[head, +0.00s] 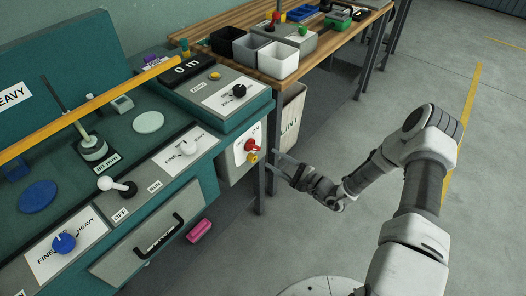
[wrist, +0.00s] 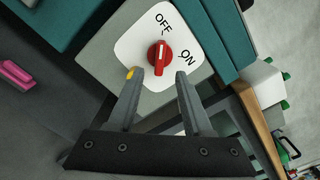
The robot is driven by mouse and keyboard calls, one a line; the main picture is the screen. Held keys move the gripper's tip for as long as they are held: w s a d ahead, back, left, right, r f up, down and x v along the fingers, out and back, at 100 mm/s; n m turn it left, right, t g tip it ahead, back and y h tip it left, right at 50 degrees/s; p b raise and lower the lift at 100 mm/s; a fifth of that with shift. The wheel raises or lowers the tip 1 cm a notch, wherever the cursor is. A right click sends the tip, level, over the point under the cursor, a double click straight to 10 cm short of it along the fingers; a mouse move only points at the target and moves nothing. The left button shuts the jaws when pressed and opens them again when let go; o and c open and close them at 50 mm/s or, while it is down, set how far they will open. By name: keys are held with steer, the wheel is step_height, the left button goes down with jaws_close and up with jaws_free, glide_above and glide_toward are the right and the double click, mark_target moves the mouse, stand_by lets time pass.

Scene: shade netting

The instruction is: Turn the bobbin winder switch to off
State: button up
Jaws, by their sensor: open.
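A red rotary knob (wrist: 159,57) sits on a white plate marked OFF and ON, on a grey box at the machine's right side. The red knob also shows in the head view (head: 251,145). Its pale line points roughly up the wrist picture, toward the OFF side; its exact setting is hard to tell. No label names it as the bobbin winder. My gripper (wrist: 158,74) is open and empty, its fingertips toward the knob, one on either side in the picture. In the head view my gripper (head: 276,163) is just right of the box, apart from the knob.
A white lever (head: 117,186) by OFF and RUN labels, a blue knob (head: 64,243) and other dials sit on the green machine. A yellow part (wrist: 130,73) is beside the red knob. A wooden bench (head: 335,40) stands behind; the floor at right is open.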

steer(key=v, duration=1)
steer(key=shift+p, duration=0.45)
steer(key=s+a+r+n+g+h, duration=0.2)
steer(key=s+r+n+g, duration=0.35)
steer(key=r, duration=0.55)
steer(key=s+a+r+n+g+h, duration=0.3)
steer(key=s+r+n+g, duration=0.3)
steer(key=r, duration=0.4)
steer(key=s+d+r+n+t+h, duration=0.6)
steer(key=s+r+h, duration=0.35)
steer(key=r, duration=0.55)
step_height(320, 180, up, 13)
steer(key=s+d+m+p, duration=0.1)
steer(key=p, duration=1.2)
steer(key=shift+d, duration=0.35)
steer(key=shift+s, duration=0.25)
